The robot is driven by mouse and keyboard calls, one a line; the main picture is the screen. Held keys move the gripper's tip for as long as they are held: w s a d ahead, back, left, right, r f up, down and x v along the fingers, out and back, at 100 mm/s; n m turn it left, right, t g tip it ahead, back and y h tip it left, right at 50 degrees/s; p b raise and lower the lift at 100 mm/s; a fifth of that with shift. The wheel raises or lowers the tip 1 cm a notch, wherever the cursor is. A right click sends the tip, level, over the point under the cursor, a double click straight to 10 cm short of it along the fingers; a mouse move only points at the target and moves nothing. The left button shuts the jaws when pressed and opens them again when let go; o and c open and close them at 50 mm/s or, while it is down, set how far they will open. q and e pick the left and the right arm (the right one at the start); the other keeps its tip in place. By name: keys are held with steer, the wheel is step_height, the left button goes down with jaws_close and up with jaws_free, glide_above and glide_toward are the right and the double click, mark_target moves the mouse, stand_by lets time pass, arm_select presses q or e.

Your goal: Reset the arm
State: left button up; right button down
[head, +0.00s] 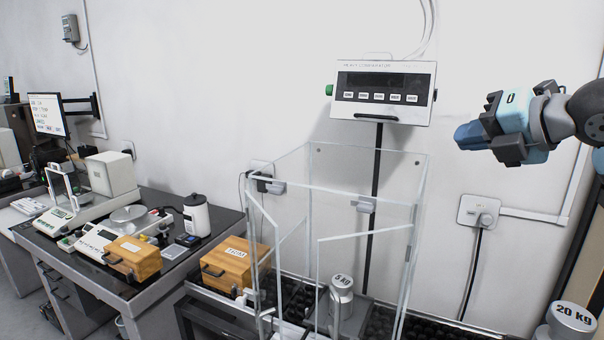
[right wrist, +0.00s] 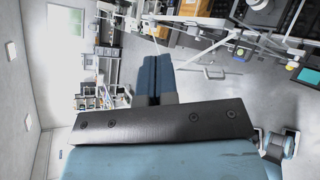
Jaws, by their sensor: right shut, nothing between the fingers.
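My right gripper (head: 470,134) is in the upper right of the head view, raised in front of the white wall. Its blue fingers point left, are shut together and hold nothing. In the right wrist view the shut blue fingers (right wrist: 152,80) show beyond the dark gripper body, with the room behind them. The right arm comes in from the right edge of the head view. My left gripper is not in the head view.
A clear glass enclosure (head: 420,200) stands below and left of the gripper, with a 5 KG weight (head: 342,298) inside. A display box (head: 383,92) is above it. A 20 KG weight (head: 571,322) is at lower right. Wooden boxes (head: 236,262) and balances stand left.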

steer(key=s+a+f+m+g+y+p, duration=0.1)
steer(key=a+f+m+y+p, duration=0.1)
steer(key=a+f+y, duration=0.55)
steer(key=s+a+f+m+g+y+p, duration=0.25)
steer(key=f+y, duration=0.25)
steer(key=f, duration=0.5)
steer(key=s+d+f+m+t+h+p, duration=0.1)
steer(key=s+d+f+m+t+h, duration=0.1)
steer(key=f+m+t+h, duration=0.65)
steer(key=s+d+f+m+t+h+p, duration=0.1)
steer(key=s+d+f+m+h, duration=0.3)
steer(key=f+m, duration=0.85)
arm_select(q)
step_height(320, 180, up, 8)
steer(key=p, duration=0.1)
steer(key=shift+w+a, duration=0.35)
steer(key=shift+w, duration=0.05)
arm_select(e)
steer(key=s+a+f+m+g+h, duration=0.1)
steer(key=s+f+m+g+h, duration=0.2)
steer(key=s+f, duration=1.1)
step_height(320, 180, down, 4)
steer(key=g+h, duration=0.1)
steer(key=g, duration=0.2)
steer(key=shift+a+g+h, duration=0.3)
steer(key=shift+a+g, duration=0.1)
steer(key=shift+r+m, duration=0.1)
steer(key=shift+m, duration=0.15)
